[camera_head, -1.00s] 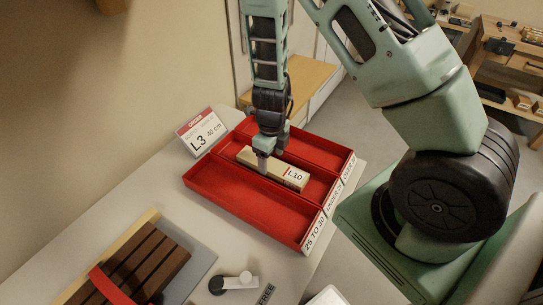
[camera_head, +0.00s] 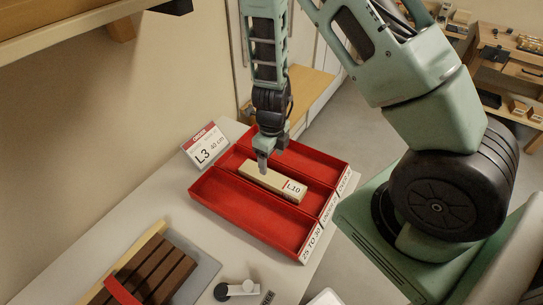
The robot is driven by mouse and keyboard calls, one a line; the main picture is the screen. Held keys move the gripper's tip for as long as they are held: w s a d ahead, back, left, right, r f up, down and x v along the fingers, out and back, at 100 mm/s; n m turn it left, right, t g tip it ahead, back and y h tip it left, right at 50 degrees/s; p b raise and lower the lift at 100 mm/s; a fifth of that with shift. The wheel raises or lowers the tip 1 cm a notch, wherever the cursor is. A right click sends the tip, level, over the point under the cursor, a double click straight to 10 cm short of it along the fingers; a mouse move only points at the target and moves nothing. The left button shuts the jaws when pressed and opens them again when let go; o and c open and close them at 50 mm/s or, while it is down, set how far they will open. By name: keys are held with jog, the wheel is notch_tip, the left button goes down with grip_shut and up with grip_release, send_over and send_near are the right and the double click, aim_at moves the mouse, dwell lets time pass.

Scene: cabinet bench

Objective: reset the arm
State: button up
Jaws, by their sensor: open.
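My gripper (camera_head: 262,166) points down over the red tray (camera_head: 222,207), at the left end of a light wooden block (camera_head: 270,180) labelled L10. The block lies in the tray's middle compartment. The jaws look narrow from here, and the gap between the fingertips is hard to see. I cannot tell whether the fingertips touch the block. The near compartment and the visible part of the far one are empty.
An L3 40 cm sign (camera_head: 206,147) stands behind the tray. A slatted brown wooden piece (camera_head: 152,275) with a red strip lies at the lower left. A white and black part (camera_head: 236,290) lies on the bench. A shelf (camera_head: 60,32) overhangs the upper left.

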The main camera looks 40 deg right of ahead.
notch_tip(320, 180, up, 4)
jog(key=p, duration=0.3)
jog(key=shift+f, duration=0.1)
dwell(0.4)
jog(key=s+a+r+n+y+b, duration=0.1)
jog(key=s+a+r+n+b, duration=0.25)
jog(key=a+n, duration=0.5)
jog(key=s+a+r+n+y+b, duration=0.2)
jog(key=s+a+n+b, duration=0.15)
jog(key=a+n, duration=0.45)
jog(key=s+a+r+n+h+b, duration=0.1)
jog(key=s+n+b, duration=0.2)
jog(key=s+n, duration=0.3)
jog(key=s+r+n+h+b, duration=0.1)
jog(key=s+n+b, duration=0.3)
jog(key=n, duration=1.2)
jog(key=s+r, duration=0.1)
jog(key=s, duration=0.2)
jog(key=shift+a+r+n, duration=0.25)
jog(key=shift+a+n, duration=0.1)
